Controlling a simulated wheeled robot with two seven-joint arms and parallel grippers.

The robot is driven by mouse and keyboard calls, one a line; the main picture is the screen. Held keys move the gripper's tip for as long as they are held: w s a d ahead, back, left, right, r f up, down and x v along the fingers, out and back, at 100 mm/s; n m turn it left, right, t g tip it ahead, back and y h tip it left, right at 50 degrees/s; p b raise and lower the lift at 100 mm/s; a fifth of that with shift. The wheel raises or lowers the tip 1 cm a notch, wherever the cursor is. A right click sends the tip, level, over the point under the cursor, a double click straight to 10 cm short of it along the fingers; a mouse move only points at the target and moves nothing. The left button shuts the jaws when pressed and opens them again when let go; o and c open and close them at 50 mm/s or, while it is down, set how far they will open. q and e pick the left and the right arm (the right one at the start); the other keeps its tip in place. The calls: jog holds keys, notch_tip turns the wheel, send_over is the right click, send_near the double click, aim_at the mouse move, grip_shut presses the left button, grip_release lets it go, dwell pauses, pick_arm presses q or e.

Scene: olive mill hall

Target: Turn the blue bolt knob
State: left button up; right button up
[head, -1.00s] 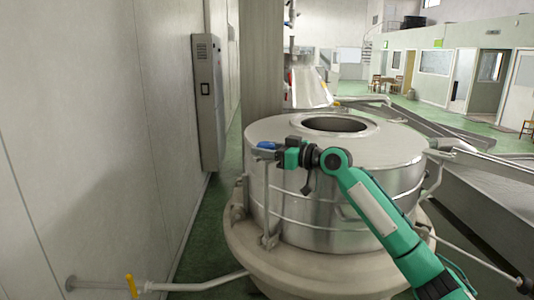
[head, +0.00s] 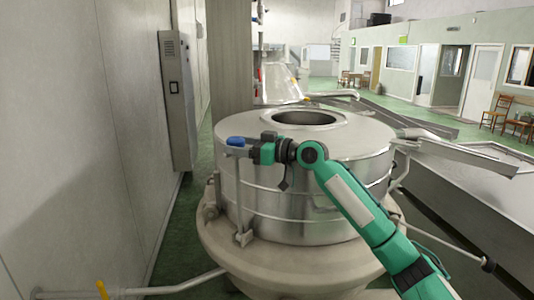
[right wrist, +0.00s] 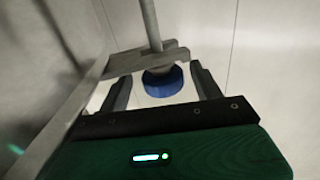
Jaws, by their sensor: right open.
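The blue bolt knob (head: 236,141) stands at the left edge of the steel vat's top, on an upright rod bracket. It also shows in the right wrist view (right wrist: 163,85) as a short blue cylinder under a grey metal bracket. My right gripper (head: 248,150) is just right of the knob in the head view. In the right wrist view my right gripper (right wrist: 162,72) is open, with one finger on each side of the knob. Gaps show between the fingers and the knob. My left gripper is in neither view.
The steel vat (head: 335,180) with a round top opening fills the middle. A wall (head: 75,130) with a grey cabinet (head: 178,100) is close on the left. A pipe with a yellow handle (head: 102,289) is low left. A metal trough (head: 470,155) is on the right.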

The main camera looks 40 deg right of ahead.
jog(key=b+v, duration=0.6)
jog(key=v, duration=0.6)
jog(key=shift+f, duration=0.2)
